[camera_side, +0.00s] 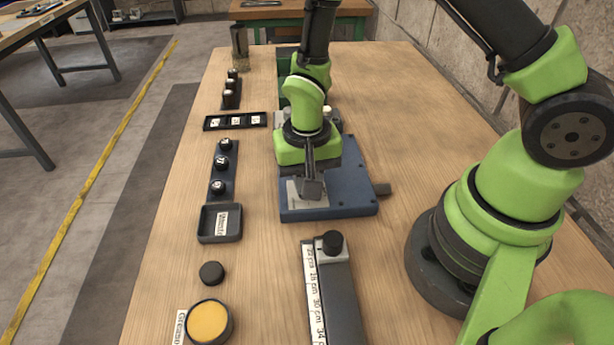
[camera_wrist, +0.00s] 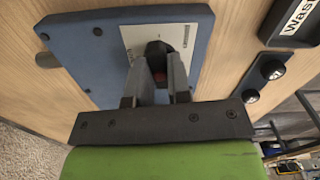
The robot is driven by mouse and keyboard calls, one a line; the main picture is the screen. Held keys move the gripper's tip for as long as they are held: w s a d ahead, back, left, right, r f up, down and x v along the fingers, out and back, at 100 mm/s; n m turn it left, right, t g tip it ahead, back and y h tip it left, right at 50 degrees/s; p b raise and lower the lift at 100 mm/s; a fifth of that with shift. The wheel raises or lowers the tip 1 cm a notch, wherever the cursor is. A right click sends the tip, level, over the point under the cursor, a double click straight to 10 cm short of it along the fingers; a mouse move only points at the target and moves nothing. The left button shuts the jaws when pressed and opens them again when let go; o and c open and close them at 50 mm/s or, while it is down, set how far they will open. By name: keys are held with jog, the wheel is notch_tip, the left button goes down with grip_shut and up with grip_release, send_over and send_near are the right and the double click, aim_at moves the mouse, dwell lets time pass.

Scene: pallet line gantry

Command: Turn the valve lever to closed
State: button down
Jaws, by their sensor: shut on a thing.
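A blue base plate (camera_side: 345,190) lies on the wooden table, with a pale label plate on its left part in the side view. My gripper (camera_side: 312,188) points down over that label plate. In the wrist view, my gripper (camera_wrist: 158,78) is shut on the valve lever (camera_wrist: 157,50), a dark part with some red showing between the fingers. The label plate (camera_wrist: 136,38) lies under it, its print too small to read. The fingers hide most of the lever, and its angle is unclear. In the side view my gripper and wrist hide the lever.
A grey stub (camera_side: 382,188) sticks out of the plate's right side. Left of the plate are a dark tray (camera_side: 220,238), a strip with black knobs (camera_side: 221,165) and a three-slot tray (camera_side: 211,123). A long dark block with a knob (camera_side: 332,242) stands in front. Right of the plate is bare table.

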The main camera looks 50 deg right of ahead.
jog(key=shift+m, duration=0.7)
jog(key=c, duration=1.1)
grip_release()
jog(key=shift+o, duration=0.2)
notch_tip(320, 180, up, 10)
